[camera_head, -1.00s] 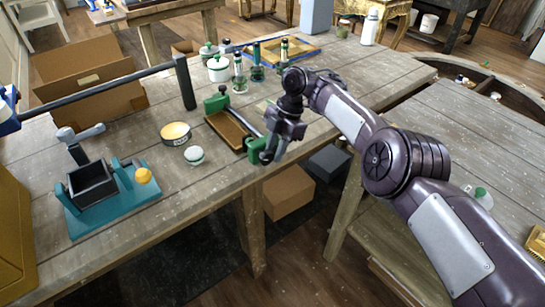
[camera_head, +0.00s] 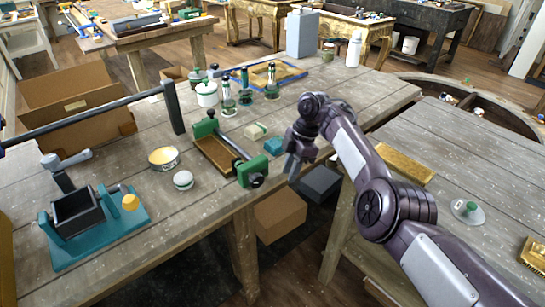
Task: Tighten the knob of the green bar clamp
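The green bar clamp (camera_head: 251,172) lies on the grey wooden workbench near its front edge, around a brown wooden piece (camera_head: 213,156). One green jaw (camera_head: 205,126) is at the far end, and a dark bar runs between the ends. The dark round knob (camera_head: 257,181) shows on the near green end, facing the front edge. My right gripper (camera_head: 291,172) hangs to the right of the knob, apart from it, pointing down past the bench edge. It holds nothing visible; its finger gap is unclear from this angle. My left gripper is not in view.
A teal block (camera_head: 273,147) and a pale box (camera_head: 256,131) lie just beyond the clamp. Bottles and a blue tray (camera_head: 285,73) stand behind. Boxes lie below the bench edge.

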